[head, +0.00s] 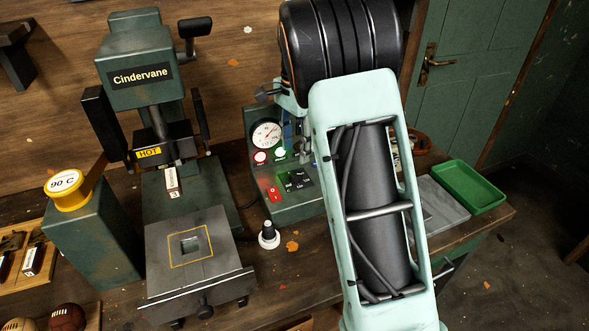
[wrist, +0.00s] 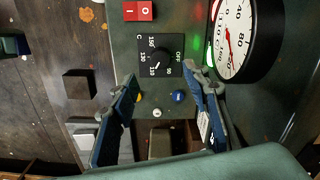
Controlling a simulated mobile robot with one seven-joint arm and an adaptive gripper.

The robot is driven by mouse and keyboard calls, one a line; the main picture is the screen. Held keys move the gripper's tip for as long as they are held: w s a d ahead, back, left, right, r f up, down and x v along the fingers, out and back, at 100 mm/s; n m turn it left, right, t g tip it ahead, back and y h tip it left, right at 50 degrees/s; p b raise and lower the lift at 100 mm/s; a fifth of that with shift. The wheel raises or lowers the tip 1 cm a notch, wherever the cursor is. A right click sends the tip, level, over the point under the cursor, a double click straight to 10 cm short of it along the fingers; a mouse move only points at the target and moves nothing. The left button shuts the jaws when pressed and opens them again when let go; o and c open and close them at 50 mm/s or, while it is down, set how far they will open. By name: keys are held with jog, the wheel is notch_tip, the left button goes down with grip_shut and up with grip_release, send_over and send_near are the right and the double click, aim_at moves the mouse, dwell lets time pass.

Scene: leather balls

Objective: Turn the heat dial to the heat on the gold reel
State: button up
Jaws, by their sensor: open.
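The gold reel (head: 72,194) stands on a green box at the left, and its white label reads 90 C. The black heat dial (wrist: 160,57) is on the green control panel, marked OFF, 90, 110, 130 and 150. Its pale pointer seems to lie toward 110. The dial also shows small in the head view (head: 297,180). My gripper (wrist: 161,77) is open and empty, its two blue-grey fingertips apart on either side of the dial's lower edge in the wrist view. Whether they touch the panel is unclear. My arm hides most of the gripper in the head view.
A red O/I switch (wrist: 138,11) and a round gauge (wrist: 243,38) flank the dial. Blue, yellow and white buttons lie between the fingers. The Cindervane press (head: 150,75) with a HOT sign stands left of the panel. A green tray (head: 470,187) is at the right.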

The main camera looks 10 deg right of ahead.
aim_at(296, 173)
notch_tip(296, 173, down, 8)
dwell(0.5)
jog(key=c, duration=1.2)
jog(key=shift+o, duration=0.2)
jog(key=shift+n, duration=0.4)
jog(key=n, duration=0.4)
jog(key=shift+n, duration=0.4)
jog(key=n, duration=0.6)
jog(key=shift+w+p, duration=0.1)
jog(key=shift+p, duration=0.2)
jog(key=shift+r, duration=0.1)
